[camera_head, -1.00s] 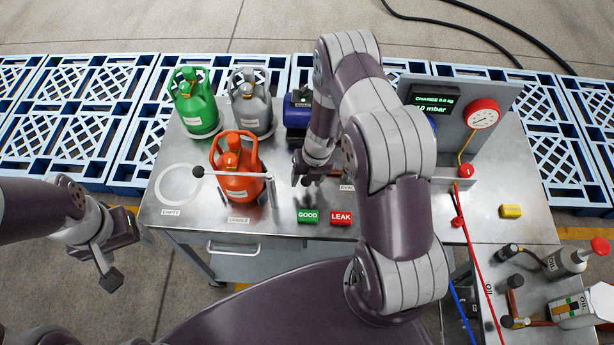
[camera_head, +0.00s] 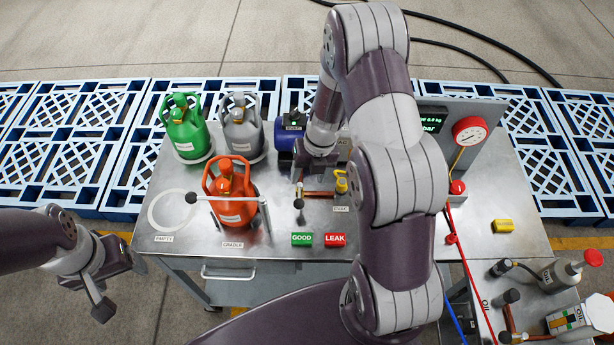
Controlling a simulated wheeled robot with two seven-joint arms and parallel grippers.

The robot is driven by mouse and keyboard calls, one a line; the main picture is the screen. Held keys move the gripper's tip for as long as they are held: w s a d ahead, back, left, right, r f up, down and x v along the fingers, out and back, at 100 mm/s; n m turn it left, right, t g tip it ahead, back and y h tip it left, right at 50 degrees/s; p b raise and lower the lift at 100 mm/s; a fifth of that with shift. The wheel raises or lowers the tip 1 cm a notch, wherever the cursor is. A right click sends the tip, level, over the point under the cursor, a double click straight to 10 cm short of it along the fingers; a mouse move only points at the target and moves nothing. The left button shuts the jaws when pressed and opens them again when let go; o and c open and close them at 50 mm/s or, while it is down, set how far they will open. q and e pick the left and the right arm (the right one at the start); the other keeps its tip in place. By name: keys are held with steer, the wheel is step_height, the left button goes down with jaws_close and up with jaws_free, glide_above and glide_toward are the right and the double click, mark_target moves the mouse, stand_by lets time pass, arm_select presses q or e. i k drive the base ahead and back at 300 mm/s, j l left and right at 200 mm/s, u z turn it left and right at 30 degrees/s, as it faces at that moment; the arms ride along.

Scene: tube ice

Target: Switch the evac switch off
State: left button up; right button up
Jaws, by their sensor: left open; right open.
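A label reading EVAC (camera_head: 341,209) lies on the steel bench behind the GOOD and LEAK blocks. A yellow fitting (camera_head: 341,182) stands just behind it, by a copper-coloured pipe (camera_head: 318,193). A small dark knob (camera_head: 299,203) is left of the label. I cannot tell which part is the evac switch. A blue unit (camera_head: 287,137) with a small labelled top stands behind, partly hidden by my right arm. My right gripper (camera_head: 316,172) is open, pointing down beside the blue unit, behind the pipe. My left gripper (camera_head: 118,285) is open and empty, off the bench's left front.
Orange (camera_head: 232,207), green (camera_head: 187,135) and grey (camera_head: 241,136) cylinders stand on the left. The green GOOD block (camera_head: 302,239) and red LEAK block (camera_head: 335,240) lie at the front edge. A gauge panel (camera_head: 484,114), hoses and oil bottles occupy the right. My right arm hides the centre.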

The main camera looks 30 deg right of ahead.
mark_target(294, 115)
steer(key=z, duration=1)
